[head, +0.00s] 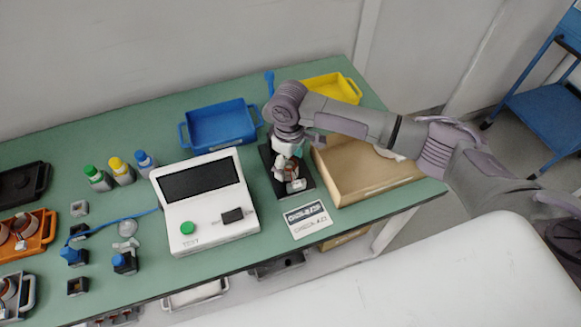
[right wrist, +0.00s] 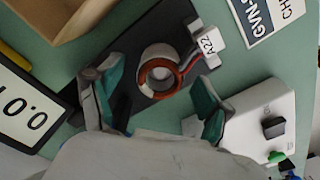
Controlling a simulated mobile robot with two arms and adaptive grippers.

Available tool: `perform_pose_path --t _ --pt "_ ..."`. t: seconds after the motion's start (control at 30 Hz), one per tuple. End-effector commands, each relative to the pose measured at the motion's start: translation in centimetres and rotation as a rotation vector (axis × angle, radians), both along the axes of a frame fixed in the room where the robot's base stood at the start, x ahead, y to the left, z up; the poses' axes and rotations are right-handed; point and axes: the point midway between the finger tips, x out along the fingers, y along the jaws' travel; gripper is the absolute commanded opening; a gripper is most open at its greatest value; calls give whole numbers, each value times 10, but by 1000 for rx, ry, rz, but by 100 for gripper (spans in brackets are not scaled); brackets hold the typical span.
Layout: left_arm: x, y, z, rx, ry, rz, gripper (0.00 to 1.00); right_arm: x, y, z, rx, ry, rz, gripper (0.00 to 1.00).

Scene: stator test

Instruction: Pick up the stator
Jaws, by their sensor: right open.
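The stator (right wrist: 160,72), a ring with a pale outer side and copper-orange windings, stands on a black base plate (right wrist: 150,22) in the right wrist view. My right gripper (right wrist: 154,88) is open, with one green-padded finger on either side of the stator and visible space between. In the head view the right gripper (head: 289,160) points down over the black plate (head: 275,167) and partly hides the stator (head: 294,184). My left gripper is in neither view.
A white tester (head: 186,197) with a dark screen and green button stands left of the plate. A wooden box (head: 375,190) is close on the right, a printed card (head: 308,219) in front. Blue (head: 184,135) and yellow (head: 354,91) bins stand behind. An orange tray (head: 46,237) is far left.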

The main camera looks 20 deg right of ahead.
Motion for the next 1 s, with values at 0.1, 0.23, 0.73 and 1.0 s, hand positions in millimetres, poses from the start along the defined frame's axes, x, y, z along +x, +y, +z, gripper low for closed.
perform_pose_path --t 0.1,0.23,0.73,1.0 --pt "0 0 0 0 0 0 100 0 0 0 0 0 0 79" --pt "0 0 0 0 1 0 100 0 0 0 0 0 0 65" --pt "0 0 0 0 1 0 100 0 0 1 1 -1 0 9" --pt "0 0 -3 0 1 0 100 1 0 12 0 -2 0 9"
